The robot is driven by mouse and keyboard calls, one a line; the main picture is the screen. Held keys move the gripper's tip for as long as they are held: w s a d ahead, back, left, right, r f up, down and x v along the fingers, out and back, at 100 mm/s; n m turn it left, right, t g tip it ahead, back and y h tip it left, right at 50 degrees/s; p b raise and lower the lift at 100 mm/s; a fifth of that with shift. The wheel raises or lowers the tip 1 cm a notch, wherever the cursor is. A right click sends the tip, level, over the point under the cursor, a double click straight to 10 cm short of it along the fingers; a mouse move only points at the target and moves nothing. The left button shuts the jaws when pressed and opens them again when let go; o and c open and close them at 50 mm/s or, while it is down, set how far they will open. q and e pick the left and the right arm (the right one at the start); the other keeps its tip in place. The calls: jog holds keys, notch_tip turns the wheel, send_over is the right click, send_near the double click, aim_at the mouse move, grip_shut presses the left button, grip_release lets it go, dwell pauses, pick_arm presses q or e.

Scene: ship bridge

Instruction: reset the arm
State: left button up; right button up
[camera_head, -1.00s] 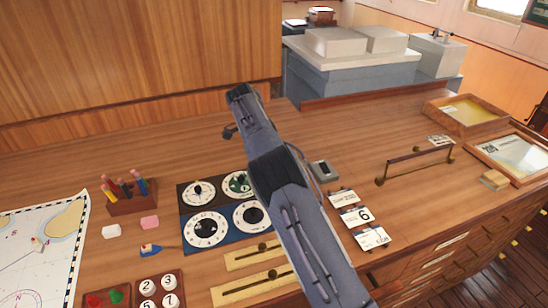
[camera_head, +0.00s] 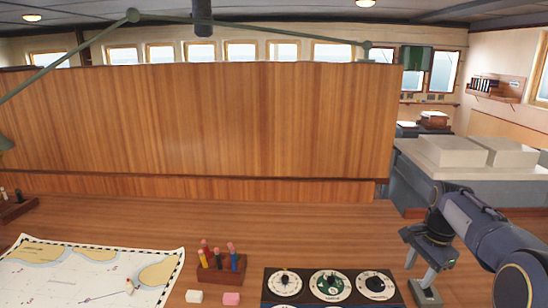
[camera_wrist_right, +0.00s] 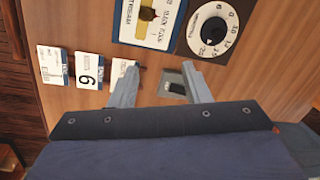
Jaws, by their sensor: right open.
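My right arm comes in at the right of the head view, and its gripper (camera_head: 427,290) points down over the desk, beside the dial panel. In the right wrist view the two grey fingers (camera_wrist_right: 161,80) are apart, with nothing held between them. A small grey device with a dark face (camera_wrist_right: 174,86) shows on the desk behind the gap, partly hidden by the right-hand finger. My left gripper is in neither view.
The dial panel (camera_head: 330,271) lies left of the gripper. A pencil holder (camera_head: 221,268), two erasers and a chart (camera_head: 90,272) lie further left. A tall wooden partition (camera_head: 210,120) stands behind the desk.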

jog(key=s+a+r+n+t+y, duration=0.1)
jog(key=s+a+r+n+y, duration=0.15)
jog(key=s, duration=0.55)
jog(key=s+a+r+n+t+y, duration=0.15)
jog(key=s+a+n, duration=0.25)
jog(key=s, duration=0.4)
jog(key=s+a+f+n, duration=0.2)
jog(key=s, duration=0.2)
jog(key=s+a+f+n+t, duration=0.1)
jog(key=s+a+f+n, duration=0.1)
jog(key=s, duration=0.3)
jog(key=s+a+f+n+t+h, duration=0.1)
jog(key=s+a+f+n, duration=0.1)
jog(key=s+a, duration=0.2)
jog(key=shift+s+a+f+b, duration=0.2)
jog(key=shift+s+f+b, duration=0.1)
jog(key=shift+s, duration=0.25)
jog(key=shift+n, duration=0.25)
